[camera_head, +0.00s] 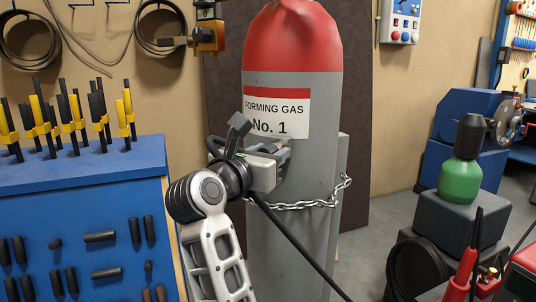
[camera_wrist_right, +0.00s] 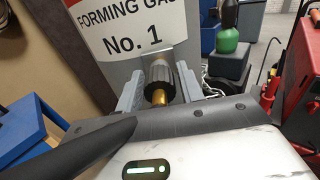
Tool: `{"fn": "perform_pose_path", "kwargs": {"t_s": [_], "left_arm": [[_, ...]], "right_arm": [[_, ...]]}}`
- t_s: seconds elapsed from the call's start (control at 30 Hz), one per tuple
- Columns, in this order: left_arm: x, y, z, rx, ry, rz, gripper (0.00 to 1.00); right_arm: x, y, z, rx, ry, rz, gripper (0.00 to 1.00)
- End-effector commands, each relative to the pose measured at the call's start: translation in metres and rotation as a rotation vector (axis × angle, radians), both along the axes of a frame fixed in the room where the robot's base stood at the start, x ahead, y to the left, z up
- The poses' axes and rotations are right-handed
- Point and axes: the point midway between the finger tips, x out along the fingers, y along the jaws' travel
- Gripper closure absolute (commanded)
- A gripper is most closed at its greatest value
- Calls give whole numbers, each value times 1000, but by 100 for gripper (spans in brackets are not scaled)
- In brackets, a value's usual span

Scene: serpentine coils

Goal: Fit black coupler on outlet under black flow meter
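My right gripper (camera_head: 268,165) is in front of the grey gas cylinder, just below its "FORMING GAS No. 1" label. In the right wrist view its two fingers (camera_wrist_right: 162,80) stand on either side of a ribbed black coupler (camera_wrist_right: 159,72) with a brass end towards my palm, and appear closed on it. In the head view the gripper mostly hides the coupler. A brass-coloured block with dark fittings (camera_head: 207,38) is at the top, left of the cylinder; I cannot tell whether it belongs to the black flow meter. My left gripper is not in view.
The cylinder (camera_head: 292,75) has a chain (camera_head: 300,205) around it. A blue cabinet (camera_head: 100,180) with black and yellow tools stands left. A black hose (camera_head: 298,245) runs down right from near my gripper. A green and black bottle (camera_head: 461,182) stands right, on a dark box.

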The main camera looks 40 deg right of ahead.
Motion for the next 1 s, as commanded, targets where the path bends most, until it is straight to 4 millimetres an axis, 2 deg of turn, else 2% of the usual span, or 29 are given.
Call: {"fn": "perform_pose_path", "kwargs": {"t_s": [0.03, 0.1, 0.13, 0.33, 1.0], "left_arm": [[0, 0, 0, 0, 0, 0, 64], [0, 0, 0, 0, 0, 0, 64], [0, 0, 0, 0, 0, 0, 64], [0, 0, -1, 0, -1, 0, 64], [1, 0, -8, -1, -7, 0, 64]], "right_arm": [[0, 0, 0, 0, 0, 0, 77], [0, 0, 0, 0, 0, 0, 96], [0, 0, 0, 0, 0, 0, 100], [-1, 3, 0, 0, -1, 1, 100], [-16, 33, -1, 0, 1, 1, 100]]}}
